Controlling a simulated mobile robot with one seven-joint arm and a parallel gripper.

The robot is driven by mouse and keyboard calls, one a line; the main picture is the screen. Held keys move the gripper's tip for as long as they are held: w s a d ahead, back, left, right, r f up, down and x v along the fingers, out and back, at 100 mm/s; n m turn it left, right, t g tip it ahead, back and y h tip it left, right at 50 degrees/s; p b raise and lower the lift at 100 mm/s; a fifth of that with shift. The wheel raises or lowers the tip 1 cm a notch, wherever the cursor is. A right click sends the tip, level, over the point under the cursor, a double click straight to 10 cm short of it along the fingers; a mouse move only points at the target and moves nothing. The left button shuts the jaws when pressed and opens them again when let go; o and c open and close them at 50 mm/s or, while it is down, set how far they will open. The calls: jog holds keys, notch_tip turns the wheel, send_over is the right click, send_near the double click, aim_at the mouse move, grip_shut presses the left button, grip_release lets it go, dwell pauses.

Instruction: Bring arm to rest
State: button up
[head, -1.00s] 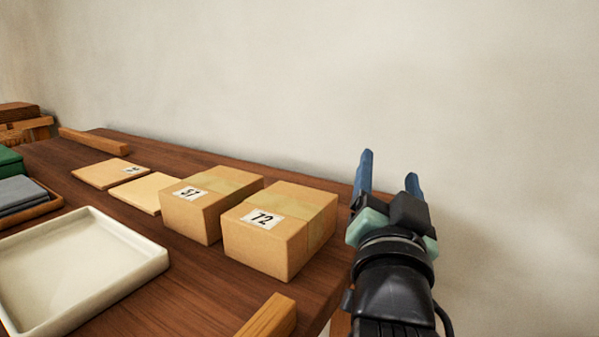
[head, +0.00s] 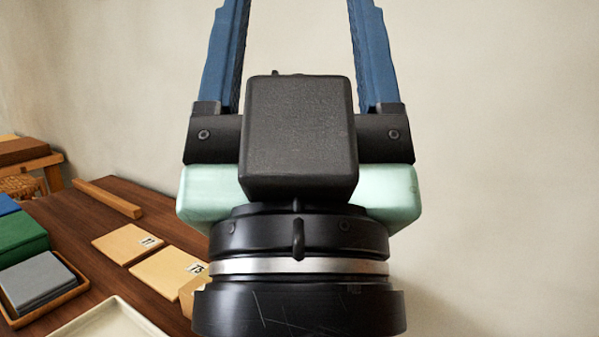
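My gripper (head: 297,12) fills the middle of the head view, close to the camera and pointing up. Its two blue fingers stand wide apart with only the pale wall showing between them, so it is open and empty. The finger ends run to the top edge of the picture. My gripper and wrist hide much of the table's right part.
The dark wooden table (head: 73,222) holds two flat tan pieces (head: 127,244), a white tray (head: 118,318), a wooden bar (head: 107,198), a green stack (head: 20,238) and grey pieces (head: 36,286) in a wooden tray. A cardboard box (head: 188,294) is mostly hidden. Bare wall lies behind.

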notch_tip(320, 180, up, 18)
jog(key=p, duration=1.5)
jog(key=shift+p, duration=0.4)
jog(key=shift+r, duration=0.1)
